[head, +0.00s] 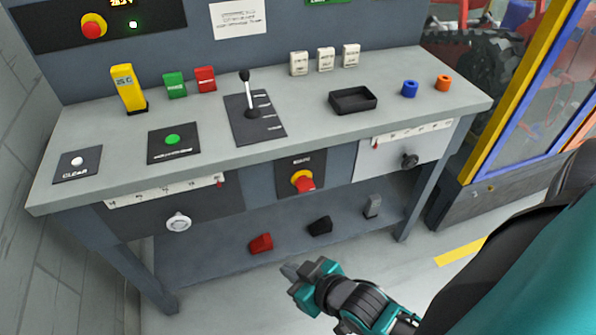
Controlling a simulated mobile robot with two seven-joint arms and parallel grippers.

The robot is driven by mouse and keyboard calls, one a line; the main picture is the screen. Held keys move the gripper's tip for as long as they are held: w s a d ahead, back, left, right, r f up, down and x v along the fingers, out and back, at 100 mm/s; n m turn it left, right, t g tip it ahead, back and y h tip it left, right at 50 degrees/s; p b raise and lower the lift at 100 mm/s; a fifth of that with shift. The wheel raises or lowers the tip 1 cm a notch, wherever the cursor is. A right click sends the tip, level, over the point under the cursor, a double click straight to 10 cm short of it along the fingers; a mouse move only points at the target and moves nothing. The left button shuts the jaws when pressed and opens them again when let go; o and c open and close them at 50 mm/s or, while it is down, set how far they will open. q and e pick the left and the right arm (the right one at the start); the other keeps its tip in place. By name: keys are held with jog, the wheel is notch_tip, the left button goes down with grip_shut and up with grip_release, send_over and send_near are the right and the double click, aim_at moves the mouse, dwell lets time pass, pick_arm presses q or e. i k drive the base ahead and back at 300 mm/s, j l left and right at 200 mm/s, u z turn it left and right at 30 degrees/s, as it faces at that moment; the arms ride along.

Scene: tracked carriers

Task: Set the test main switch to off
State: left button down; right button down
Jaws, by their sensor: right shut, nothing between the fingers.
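A red rotary switch on a yellow base (303,181) sits in a dark panel at the middle of the bench's front face. The label above it is too small to read, so I cannot tell for sure that it is the test main switch. Its exact setting is also unclear. My right gripper (291,273) is shut and empty. It shows below the bench front in the picture, apart from the switch. My left gripper is not in view.
The grey bench (325,135) carries a lever (248,95), a green button (172,140), a white button (77,162) and a black tray (353,100). A white knob (179,222) and a black knob (409,160) flank the switch. A red emergency button (93,26) is above.

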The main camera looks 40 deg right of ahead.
aim_at(303, 184)
jog(key=k+z, duration=0.15)
jog(key=z, duration=0.9)
jog(key=i+j, duration=0.1)
jog(key=j, duration=0.2)
jog(key=i+j+z, duration=0.1)
jog(key=j, duration=0.55)
jog(key=i+z, duration=0.05)
jog(key=i, duration=0.05)
